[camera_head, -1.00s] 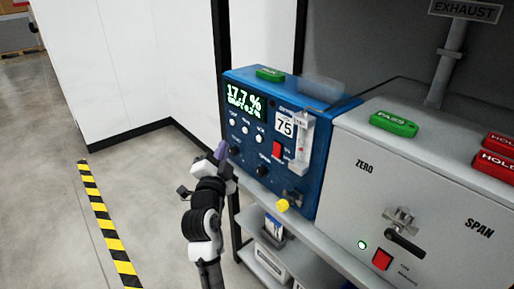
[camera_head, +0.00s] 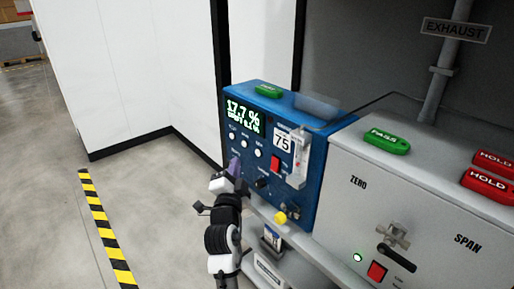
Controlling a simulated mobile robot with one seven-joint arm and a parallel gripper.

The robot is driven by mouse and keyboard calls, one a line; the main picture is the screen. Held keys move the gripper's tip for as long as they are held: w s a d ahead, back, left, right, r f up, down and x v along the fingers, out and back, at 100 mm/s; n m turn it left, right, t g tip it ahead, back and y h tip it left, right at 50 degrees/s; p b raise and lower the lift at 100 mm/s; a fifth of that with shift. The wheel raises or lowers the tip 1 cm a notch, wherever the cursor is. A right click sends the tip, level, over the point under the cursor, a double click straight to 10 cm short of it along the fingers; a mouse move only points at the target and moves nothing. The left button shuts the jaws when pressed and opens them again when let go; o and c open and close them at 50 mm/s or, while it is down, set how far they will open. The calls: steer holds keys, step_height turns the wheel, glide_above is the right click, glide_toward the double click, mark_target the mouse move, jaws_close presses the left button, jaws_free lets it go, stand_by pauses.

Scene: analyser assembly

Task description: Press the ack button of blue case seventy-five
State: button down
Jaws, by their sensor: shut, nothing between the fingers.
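The blue case (camera_head: 312,185) stands on a shelf and bears a white plate with the number 75 (camera_head: 282,143). Its front has a green-lit display (camera_head: 243,115) reading 17.7 %. Below the display is a row of small white round buttons (camera_head: 245,144); their labels are too small to read, so I cannot tell which is ack. A red switch (camera_head: 275,164) and a black knob (camera_head: 262,183) sit further right and lower.
A grey case (camera_head: 340,200) marked ZERO and SPAN stands right of the blue one, with a lever (camera_head: 398,258) and red button (camera_head: 377,271). Green and red tags lie on top. A yellow knob (camera_head: 280,217) juts out below. Open floor lies left, with a striped line (camera_head: 105,230).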

mark_target(258, 153)
steer(key=shift+w+d+p, duration=0.35)
steer(key=shift+w+d, duration=0.35)
steer(key=shift+d, duration=0.25)
steer(key=shift+w+d+p, duration=0.35)
steer(key=shift+w+d, duration=0.3)
steer(key=shift+d, duration=0.3)
steer(key=shift+d, duration=0.1)
stand_by(0.6)
steer(key=shift+w+d, duration=0.2)
steer(key=shift+w, duration=0.05)
steer(key=shift+w+d, duration=0.25)
steer(key=shift+d, duration=0.1)
stand_by(0.9)
steer(key=shift+s, duration=0.1)
steer(key=shift+s+a+b, duration=0.45)
steer(key=shift+a+b, duration=0.2)
steer(key=shift+b, duration=0.05)
steer(key=shift+a, duration=0.1)
